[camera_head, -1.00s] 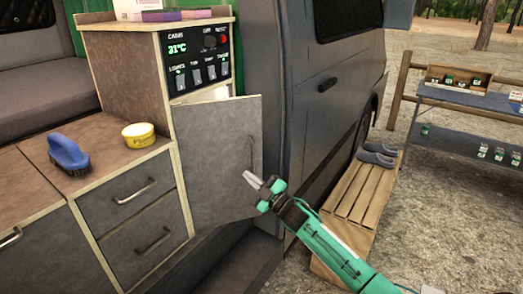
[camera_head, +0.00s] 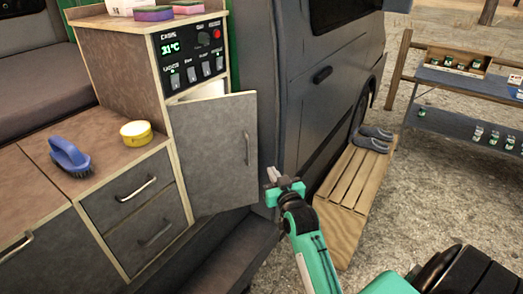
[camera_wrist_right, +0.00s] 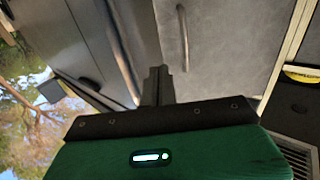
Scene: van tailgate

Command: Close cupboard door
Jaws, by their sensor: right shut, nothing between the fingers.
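The cupboard door (camera_head: 215,155) is a grey panel with pale edges, hinged at its left side below the control panel. My left gripper is not in view.
The van's side door (camera_head: 325,90) stands right of the cupboard. A slatted wooden step (camera_head: 350,180) with grey shoes is outside. A blue brush (camera_head: 69,155) and a yellow tin (camera_head: 137,133) lie on the counter. Drawers (camera_head: 132,190) are left of the door.

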